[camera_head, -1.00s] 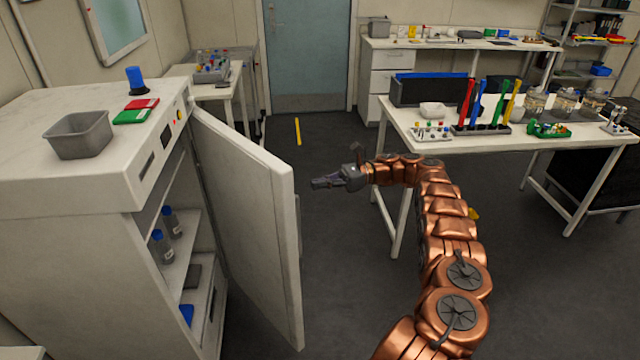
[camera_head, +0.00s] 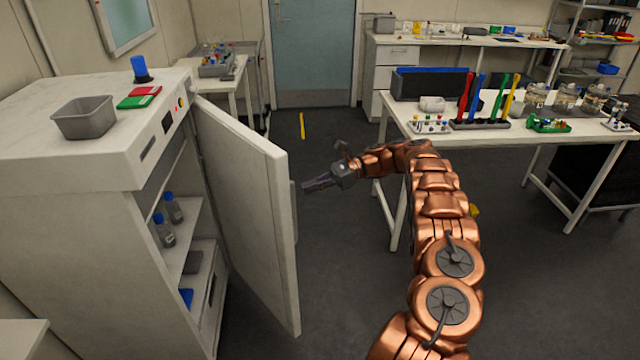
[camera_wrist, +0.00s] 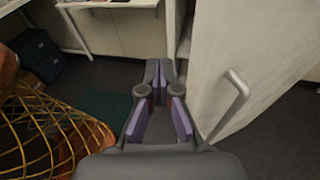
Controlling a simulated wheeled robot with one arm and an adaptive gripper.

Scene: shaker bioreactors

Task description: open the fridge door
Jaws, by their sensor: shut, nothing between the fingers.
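The fridge (camera_head: 95,215) is a white cabinet at the left of the head view. Its door (camera_head: 245,200) stands wide open, swung out to the right, and shelves with bottles (camera_head: 168,220) show inside. My gripper (camera_head: 306,186) is to the right of the door's outer face, shut and empty, pointing left toward it. In the wrist view the door (camera_wrist: 260,50) fills the right side with its metal handle (camera_wrist: 236,100). My gripper (camera_wrist: 158,68) there is left of the handle and apart from it.
A white table (camera_head: 500,132) with racks and bottles stands to the right, behind my arm. A grey tray (camera_head: 84,118) and a blue item (camera_head: 139,68) sit on top of the fridge.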

